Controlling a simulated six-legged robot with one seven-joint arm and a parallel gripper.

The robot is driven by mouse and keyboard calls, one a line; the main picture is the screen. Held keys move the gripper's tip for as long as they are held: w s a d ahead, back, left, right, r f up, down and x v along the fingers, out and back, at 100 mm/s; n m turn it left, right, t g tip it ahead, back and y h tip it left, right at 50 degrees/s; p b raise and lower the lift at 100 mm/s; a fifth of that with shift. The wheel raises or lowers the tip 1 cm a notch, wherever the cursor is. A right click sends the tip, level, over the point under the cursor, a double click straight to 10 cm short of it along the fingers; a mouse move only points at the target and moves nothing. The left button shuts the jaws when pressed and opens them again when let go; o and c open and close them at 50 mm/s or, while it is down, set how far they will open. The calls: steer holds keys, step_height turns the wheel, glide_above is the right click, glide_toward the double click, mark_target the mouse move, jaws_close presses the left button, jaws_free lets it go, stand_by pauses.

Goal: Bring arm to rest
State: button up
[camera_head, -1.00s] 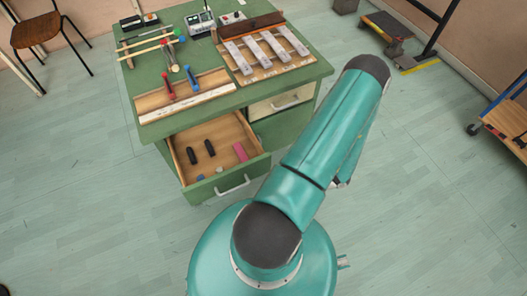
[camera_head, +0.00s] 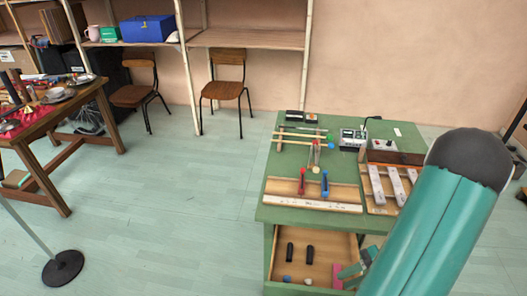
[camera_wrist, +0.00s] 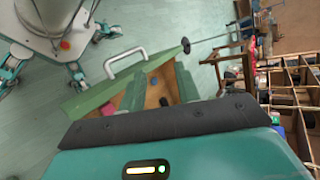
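My teal arm (camera_head: 435,225) comes in from the lower right of the head view and bends at a dark elbow. My gripper (camera_head: 347,277) is beside the right part of the open drawer (camera_head: 298,240) of the green desk, close to a pink block (camera_head: 336,270). In the wrist view my gripper (camera_wrist: 160,82) has its two teal fingers apart, with the drawer seen between them and nothing held. The drawer's green front (camera_wrist: 98,88) and white handle (camera_wrist: 125,60) show there. I cannot tell whether the gripper touches the drawer.
The drawer holds dark cylinders (camera_head: 310,255) and small blocks. The green desktop (camera_head: 282,172) carries mallets, a wooden rack (camera_head: 315,193) and metal bars (camera_head: 377,185). A wooden table (camera_head: 62,122) stands left, with a stand base (camera_head: 62,268) before it. Chairs and shelves stand behind; the middle floor is clear.

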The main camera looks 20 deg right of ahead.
steer(key=w+a+r+n+g+h, duration=0.25)
steer(key=w+a+r, duration=0.2)
steer(key=r, duration=0.25)
steer(key=w+a+r+n+g+h, duration=0.1)
steer(key=w+a+r+n+h, duration=0.1)
steer(key=w+a+r+h, duration=0.4)
steer(key=s+a+r+n+t+h, duration=0.2)
steer(key=a+r+t, duration=0.3)
steer(key=a+r, duration=0.8)
step_height(320, 180, up, 2)
steer(key=shift+s+r+n+t, duration=0.2)
steer(key=shift+s+n+t, duration=0.15)
steer(key=shift+s, duration=0.1)
